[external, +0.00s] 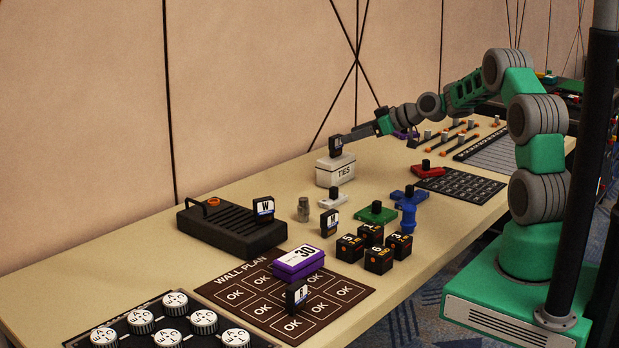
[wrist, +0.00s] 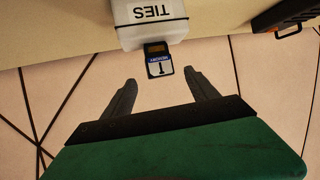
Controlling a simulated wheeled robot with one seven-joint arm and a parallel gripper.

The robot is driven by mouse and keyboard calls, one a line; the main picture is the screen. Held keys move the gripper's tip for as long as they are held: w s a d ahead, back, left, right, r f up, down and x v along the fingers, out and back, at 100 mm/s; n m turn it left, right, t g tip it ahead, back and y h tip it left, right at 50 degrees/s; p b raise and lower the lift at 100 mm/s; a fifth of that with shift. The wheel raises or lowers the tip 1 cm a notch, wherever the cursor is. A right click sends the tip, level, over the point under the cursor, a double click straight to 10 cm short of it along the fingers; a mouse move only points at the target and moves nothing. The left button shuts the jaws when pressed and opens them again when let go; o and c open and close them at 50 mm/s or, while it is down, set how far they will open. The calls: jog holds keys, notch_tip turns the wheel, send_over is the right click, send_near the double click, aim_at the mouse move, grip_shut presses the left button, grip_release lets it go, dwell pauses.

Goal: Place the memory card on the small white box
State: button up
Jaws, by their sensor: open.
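The memory card (external: 335,147) is small and dark and stands upright at the top of the small white box (external: 334,174), which is marked TIES. In the wrist view the card (wrist: 160,63) shows a blue and white label with a T, at the edge of the upside-down white box (wrist: 135,36). The card seems to rest on the box's top. My gripper (external: 345,138) is just beside the card, to its right in the external view. In the wrist view my gripper (wrist: 160,82) is open, with bare space between its fingers and the card beyond the fingertips.
Similar cards stand on the black slotted case (external: 233,230), by the dice-like cubes (external: 379,260), and on the brown wall-plan board (external: 341,291). A metal cylinder (external: 303,210) and a white knobbed piece (external: 333,200) stand near the box. The wall rises behind the table.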

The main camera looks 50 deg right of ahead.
jog(key=s+a+r+g+h, duration=0.1)
jog(key=s+a+g, duration=0.5)
jog(key=s+a, duration=1.05)
jog(key=s+a+f+m+g+h, duration=0.1)
jog(key=s+a+f+g, duration=0.1)
jog(key=s, duration=0.8)
jog(key=s+a+f+m+g+h, duration=0.1)
jog(key=s+a+m+g, duration=0.1)
jog(key=s, duration=0.8)
jog(key=shift+a+f+h, duration=0.4)
jog(key=shift+a, duration=0.1)
